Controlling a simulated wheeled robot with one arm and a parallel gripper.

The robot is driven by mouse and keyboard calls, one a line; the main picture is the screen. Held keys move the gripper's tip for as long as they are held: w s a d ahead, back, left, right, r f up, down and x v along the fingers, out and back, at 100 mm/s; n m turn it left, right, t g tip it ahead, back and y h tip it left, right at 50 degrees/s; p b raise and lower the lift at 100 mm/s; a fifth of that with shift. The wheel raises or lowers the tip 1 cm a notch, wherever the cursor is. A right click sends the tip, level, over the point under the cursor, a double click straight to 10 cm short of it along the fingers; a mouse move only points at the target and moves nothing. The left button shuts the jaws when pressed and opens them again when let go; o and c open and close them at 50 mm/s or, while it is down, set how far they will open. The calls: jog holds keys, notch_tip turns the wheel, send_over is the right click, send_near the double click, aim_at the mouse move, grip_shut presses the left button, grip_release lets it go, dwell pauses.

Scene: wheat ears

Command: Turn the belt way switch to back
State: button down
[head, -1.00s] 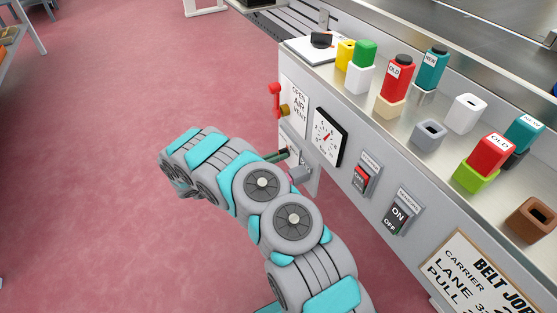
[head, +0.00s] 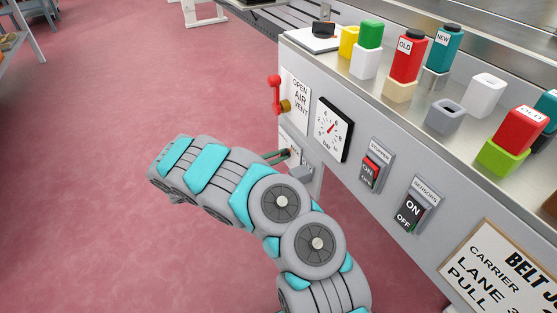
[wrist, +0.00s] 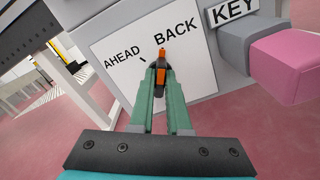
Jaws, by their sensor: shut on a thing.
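The belt way switch (wrist: 161,57) is a small black knob with an orange pointer on a white plate (wrist: 130,66) marked AHEAD at left and BACK at right. The pointer points up, below and just left of the word BACK. My gripper (wrist: 158,72) has green fingers that are shut on the knob, hiding its lower part. In the head view my gripper (head: 284,154) reaches the panel's left end below the air vent sign, and the switch is mostly hidden there.
Right of the plate are a grey block marked KEY (wrist: 247,42) and a pink block (wrist: 290,62). Stopper (head: 371,171) and sensors (head: 412,208) switches sit further right. Open floor lies left.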

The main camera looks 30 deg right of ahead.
dwell(0.3)
jog(key=c, duration=0.9)
grip_release()
jog(key=a+p, duration=0.1)
jog(key=a, duration=0.6)
jog(key=shift+s+a, duration=0.15)
jog(key=shift+a, duration=0.25)
